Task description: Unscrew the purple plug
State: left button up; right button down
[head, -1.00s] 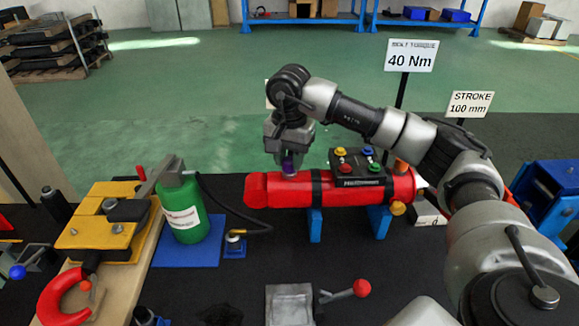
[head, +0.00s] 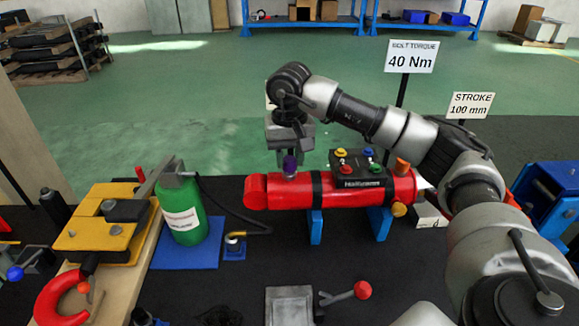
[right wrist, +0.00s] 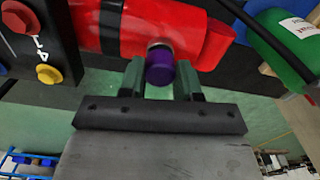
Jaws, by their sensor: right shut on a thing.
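The purple plug (head: 290,165) stands on top of the red cylinder (head: 262,191), near its left end. In the right wrist view the purple plug (right wrist: 160,70) has a pale metal ring between it and the red cylinder (right wrist: 185,28). My right gripper (head: 290,160) comes down from above, with its fingers on either side of the plug, shut on it. The right wrist view shows my right gripper's two dark green fingers (right wrist: 160,78) flanking the plug. Whether the plug's thread is still engaged cannot be told. My left gripper is not in view.
The cylinder rests on blue stands (head: 315,226) and carries a black box (head: 357,170) with coloured knobs. A green bottle (head: 183,212) with a black hose stands at left on a blue mat (head: 200,256). A grey vise-like block (head: 289,303) is in front.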

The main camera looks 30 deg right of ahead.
jog(key=shift+r+p, duration=1.3)
jog(key=shift+r, duration=0.6)
jog(key=shift+f, duration=0.1)
